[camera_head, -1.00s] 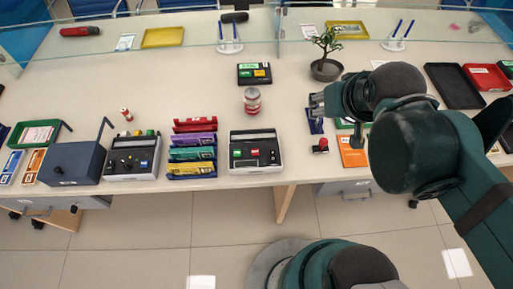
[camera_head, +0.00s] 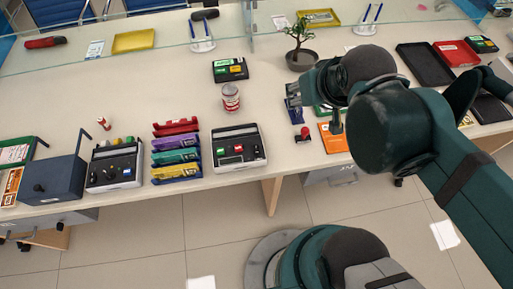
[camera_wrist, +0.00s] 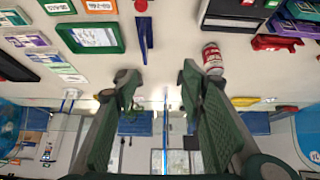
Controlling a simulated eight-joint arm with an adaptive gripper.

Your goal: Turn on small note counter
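A light grey machine with a dark top panel and green and red buttons (camera_head: 238,147) stands near the front edge in the head view. A smaller black device with green and yellow keys (camera_head: 230,69) lies farther back. Which is the small note counter, I cannot tell for sure. My gripper (camera_head: 314,112) is over the counter to the right of both, touching neither. In the wrist view my gripper (camera_wrist: 157,82) is open, its two fingers wide apart with nothing between them.
Coloured racks (camera_head: 176,155) and a knobbed machine (camera_head: 115,165) are left of the grey machine. A potted plant (camera_head: 302,59) is behind my gripper; a red-topped stamp (camera_head: 303,135) is near it.

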